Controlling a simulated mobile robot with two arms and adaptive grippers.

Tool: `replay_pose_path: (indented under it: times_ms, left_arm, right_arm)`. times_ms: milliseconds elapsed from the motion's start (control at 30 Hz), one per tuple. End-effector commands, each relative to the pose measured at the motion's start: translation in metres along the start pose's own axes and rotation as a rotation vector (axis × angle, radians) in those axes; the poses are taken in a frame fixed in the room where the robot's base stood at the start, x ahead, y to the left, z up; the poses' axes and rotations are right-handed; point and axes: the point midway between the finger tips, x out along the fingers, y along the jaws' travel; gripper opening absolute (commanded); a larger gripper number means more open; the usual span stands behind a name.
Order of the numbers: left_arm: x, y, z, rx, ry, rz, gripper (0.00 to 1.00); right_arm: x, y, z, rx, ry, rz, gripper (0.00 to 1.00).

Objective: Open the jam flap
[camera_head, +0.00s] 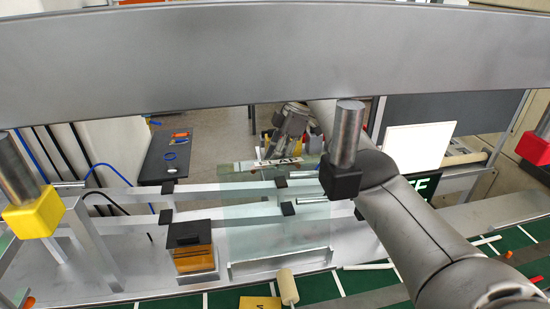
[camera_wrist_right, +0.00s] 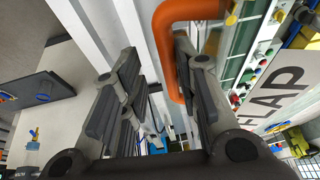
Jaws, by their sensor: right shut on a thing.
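The jam flap is a clear greenish panel (camera_head: 262,215) in the middle of the head view, standing behind the front rail. A white FLAP label (camera_head: 277,164) is at its top edge; the label also shows large at the right of the right wrist view (camera_wrist_right: 280,92). An orange bent handle (camera_wrist_right: 163,45) shows between the fingers of my right gripper (camera_wrist_right: 155,60), against the right finger. My right gripper is shut on this handle. In the head view my right gripper (camera_head: 288,128) is beyond the panel's top; its fingertips and the handle are not clear there. My left gripper is not in view.
A wide grey beam (camera_head: 250,55) crosses the top of the head view. An orange-and-black box (camera_head: 193,250) sits left of the panel.

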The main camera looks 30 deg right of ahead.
Motion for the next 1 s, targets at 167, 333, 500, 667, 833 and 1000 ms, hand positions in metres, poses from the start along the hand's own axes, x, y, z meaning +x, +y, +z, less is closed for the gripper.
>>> replay_pose_path:
  times_ms: [167,333,500,667,833,1000]
  left_arm:
    - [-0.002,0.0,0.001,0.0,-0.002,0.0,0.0]
    - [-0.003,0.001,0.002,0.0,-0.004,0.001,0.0]
    - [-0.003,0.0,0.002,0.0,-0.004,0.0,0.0]
    - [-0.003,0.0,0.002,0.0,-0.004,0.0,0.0]
    - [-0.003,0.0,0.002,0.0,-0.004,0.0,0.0]
    - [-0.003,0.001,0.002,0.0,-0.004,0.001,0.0]
  right_arm:
    - [-0.072,0.001,-0.002,-0.008,0.005,0.065,0.19]
    - [-0.103,-0.006,-0.005,-0.012,0.005,0.057,0.19]
    - [-0.116,-0.01,-0.006,-0.016,0.007,0.052,0.19]
    - [-0.121,-0.011,-0.007,-0.017,0.009,0.049,0.19]
    - [-0.121,-0.011,-0.007,-0.017,0.009,0.048,0.19]
    - [-0.121,-0.011,-0.007,-0.018,0.009,0.048,0.19]
